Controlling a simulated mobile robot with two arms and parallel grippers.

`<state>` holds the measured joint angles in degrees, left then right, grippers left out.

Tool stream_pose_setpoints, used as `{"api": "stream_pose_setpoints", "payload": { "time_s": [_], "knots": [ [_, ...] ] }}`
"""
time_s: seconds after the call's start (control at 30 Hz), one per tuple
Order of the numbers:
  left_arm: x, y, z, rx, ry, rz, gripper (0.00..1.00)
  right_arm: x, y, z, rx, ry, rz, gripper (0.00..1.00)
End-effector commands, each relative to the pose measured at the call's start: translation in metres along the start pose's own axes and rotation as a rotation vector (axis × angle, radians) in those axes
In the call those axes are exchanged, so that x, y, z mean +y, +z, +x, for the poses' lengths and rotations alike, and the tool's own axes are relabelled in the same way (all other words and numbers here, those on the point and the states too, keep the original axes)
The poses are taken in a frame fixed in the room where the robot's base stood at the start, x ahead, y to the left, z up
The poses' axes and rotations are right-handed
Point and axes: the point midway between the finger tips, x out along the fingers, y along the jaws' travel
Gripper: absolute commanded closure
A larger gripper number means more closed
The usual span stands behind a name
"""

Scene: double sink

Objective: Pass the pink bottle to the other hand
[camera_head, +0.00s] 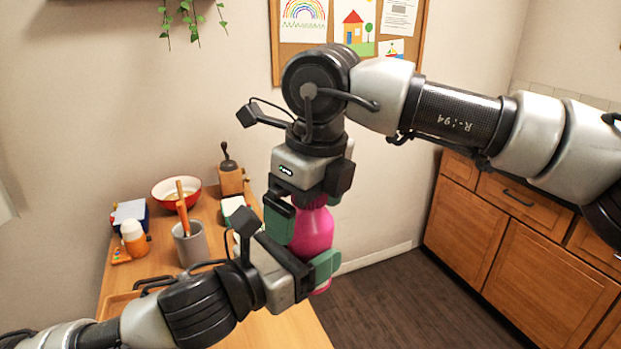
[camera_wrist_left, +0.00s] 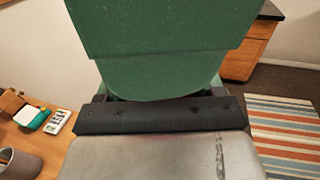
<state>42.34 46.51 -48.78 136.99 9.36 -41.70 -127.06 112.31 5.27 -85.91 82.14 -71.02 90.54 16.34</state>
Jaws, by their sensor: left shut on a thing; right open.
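The pink bottle (camera_head: 314,230) is upright in the air in the head view, in front of the wooden table's right edge. My left gripper (camera_head: 312,268), coming from the lower left, is shut on its lower part. My right gripper (camera_head: 307,207) points down from above, open, with its fingers by the bottle's upper part. The bottle's top and part of its lower body are hidden by the grippers. In the left wrist view a green finger pad (camera_wrist_left: 160,45) fills the upper middle, and the bottle cannot be made out.
The wooden table (camera_head: 205,205) holds a grey cup (camera_head: 189,246) with wooden-coloured utensils, a red-rimmed bowl (camera_head: 176,190), a grinder (camera_head: 230,178) and an orange-and-white bottle (camera_head: 134,240). Wooden cabinets (camera_head: 505,240) stand at right. A striped rug (camera_wrist_left: 285,135) lies on the floor.

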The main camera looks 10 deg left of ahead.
Motion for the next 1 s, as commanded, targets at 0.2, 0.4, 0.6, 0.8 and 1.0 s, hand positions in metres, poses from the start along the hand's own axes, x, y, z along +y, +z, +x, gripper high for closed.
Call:
{"api": "stream_pose_setpoints", "payload": {
  "time_s": [0.2,0.4,0.6,0.8,1.0],
  "knots": [
    [-0.0001,0.0004,0.0,-0.001,0.0,0.0,0.56,0.0002,0.0002,0.0068,-0.002,0.0,0.0,0.02],
    [-0.0002,0.001,-0.0001,-0.003,-0.001,0.001,0.56,0.0003,0.0001,0.0072,-0.001,0.0,-0.001,0.05],
    [-0.0002,0.0014,-0.0001,-0.004,-0.001,0.001,0.56,0.0003,0.0001,0.0075,0.0,0.001,-0.001,0.36],
    [-0.0001,0.0017,-0.0001,-0.005,-0.001,0.002,0.24,0.001,0.0002,0.0074,0.0,0.002,-0.002,0.55],
    [-0.0001,0.0008,0.0,-0.002,0.0,0.001,0.02,0.0006,0.0002,0.0068,-0.001,0.001,-0.001,0.55]
  ]
}}
